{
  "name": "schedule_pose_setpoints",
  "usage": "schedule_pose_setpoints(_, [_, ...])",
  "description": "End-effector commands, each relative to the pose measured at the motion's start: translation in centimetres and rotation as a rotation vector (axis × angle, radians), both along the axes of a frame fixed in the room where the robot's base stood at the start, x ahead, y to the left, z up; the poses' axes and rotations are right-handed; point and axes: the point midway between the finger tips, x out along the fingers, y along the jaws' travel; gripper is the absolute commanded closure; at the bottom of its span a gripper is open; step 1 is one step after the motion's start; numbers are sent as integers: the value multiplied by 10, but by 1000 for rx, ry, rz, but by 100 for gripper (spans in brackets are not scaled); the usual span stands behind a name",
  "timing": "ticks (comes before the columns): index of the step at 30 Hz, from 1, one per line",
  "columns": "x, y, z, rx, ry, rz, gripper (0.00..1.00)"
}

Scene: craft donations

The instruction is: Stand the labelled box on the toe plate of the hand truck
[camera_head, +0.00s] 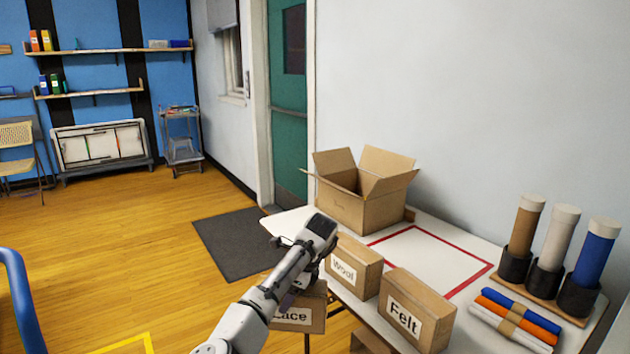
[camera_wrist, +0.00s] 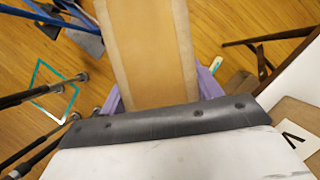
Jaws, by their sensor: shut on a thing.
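My gripper (camera_wrist: 161,92) is shut on a brown cardboard box (camera_wrist: 150,42), with a purple finger on each side of it. In the head view this box (camera_head: 297,318) hangs beside the table; its white label is partly hidden by my arm and reads "...ace". A blue tube (camera_head: 18,300), which looks like part of the hand truck, is cut off at the left edge. In the wrist view, blue bars (camera_wrist: 30,14) and a blue-grey plate (camera_wrist: 88,42) show at top left, apart from the box. I cannot tell for certain that this is the toe plate.
The white table (camera_head: 392,330) at right holds the "Wool" box (camera_head: 357,268), the "Felt" box (camera_head: 417,310), an open carton (camera_head: 365,205), upright tubes (camera_head: 553,240) and coloured rolls (camera_head: 514,317). A yellow floor outline (camera_head: 126,344) shows at bottom. The wooden floor left of my arm is mostly clear.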

Motion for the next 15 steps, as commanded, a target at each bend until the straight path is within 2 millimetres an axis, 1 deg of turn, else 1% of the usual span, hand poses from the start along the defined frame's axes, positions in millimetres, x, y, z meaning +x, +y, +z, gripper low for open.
schedule_pose_setpoints(1, [-9, 4, -26, -1, 7, 90, 70])
schedule_pose_setpoints(2, [-13, 5, -39, -2, 6, 147, 70])
schedule_pose_setpoints(3, [-20, 7, -57, -1, 8, 222, 70])
schedule_pose_setpoints(5, [-31, 9, -83, -1, 7, 335, 70])
schedule_pose_setpoints(6, [-39, 9, -101, -2, 7, 410, 70])
schedule_pose_setpoints(8, [-52, 9, -126, -1, 8, 522, 70])
schedule_pose_setpoints(9, [-61, 8, -143, -1, 8, 596, 70])
schedule_pose_setpoints(11, [-75, 7, -167, 0, 8, 707, 70])
schedule_pose_setpoints(12, [-85, 5, -182, -1, 8, 781, 70])
schedule_pose_setpoints(14, [-100, 1, -205, 0, 9, 891, 70])
schedule_pose_setpoints(15, [-111, -3, -220, 1, 10, 964, 70])
